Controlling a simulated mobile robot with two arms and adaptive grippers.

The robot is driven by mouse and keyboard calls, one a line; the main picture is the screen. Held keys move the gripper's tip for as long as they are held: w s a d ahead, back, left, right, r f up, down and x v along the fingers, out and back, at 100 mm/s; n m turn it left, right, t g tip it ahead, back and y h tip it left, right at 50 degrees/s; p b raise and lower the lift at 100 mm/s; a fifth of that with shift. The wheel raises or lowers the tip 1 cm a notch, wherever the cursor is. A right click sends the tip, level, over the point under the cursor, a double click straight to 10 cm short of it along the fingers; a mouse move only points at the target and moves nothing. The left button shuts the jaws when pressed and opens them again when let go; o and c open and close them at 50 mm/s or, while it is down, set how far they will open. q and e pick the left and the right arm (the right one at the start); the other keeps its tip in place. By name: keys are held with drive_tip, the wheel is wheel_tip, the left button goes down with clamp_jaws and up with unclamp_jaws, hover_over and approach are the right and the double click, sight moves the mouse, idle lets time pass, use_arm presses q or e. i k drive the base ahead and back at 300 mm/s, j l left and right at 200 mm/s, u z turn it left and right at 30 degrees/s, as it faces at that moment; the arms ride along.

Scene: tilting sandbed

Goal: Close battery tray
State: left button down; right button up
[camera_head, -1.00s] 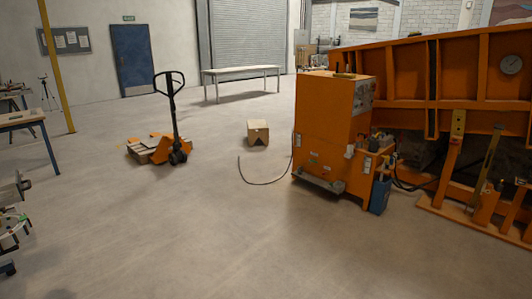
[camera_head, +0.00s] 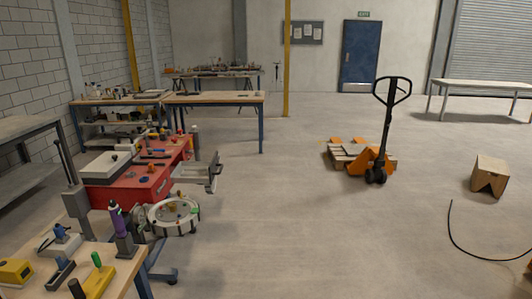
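No thing in view can be told for sure as the battery tray. A grey box-like tray (camera_head: 198,173) with an upright front plate juts out to the right beside the red tool cabinet (camera_head: 150,185); I cannot tell whether it is the battery tray. Neither of my grippers is in view.
A workbench with tools (camera_head: 120,268) fills the lower left, with a round white tray (camera_head: 173,222) behind it. An orange pallet jack (camera_head: 378,160), a cardboard box (camera_head: 489,176) and a dark cable (camera_head: 462,245) are on the right. The middle floor is clear.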

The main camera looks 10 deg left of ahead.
sight(188, 172)
drive_tip(key=i+u, duration=0.25)
drive_tip(key=i, duration=0.3)
drive_tip(key=i+u, duration=0.3)
drive_tip(key=i, duration=0.3)
drive_tip(key=i+l+u, duration=0.25)
drive_tip(key=i, duration=0.3)
drive_tip(key=i+l+u, duration=0.3)
drive_tip(key=i, duration=0.25)
drive_tip(key=i+l+u, duration=0.25)
drive_tip(key=i, duration=0.3)
drive_tip(key=l, duration=0.1)
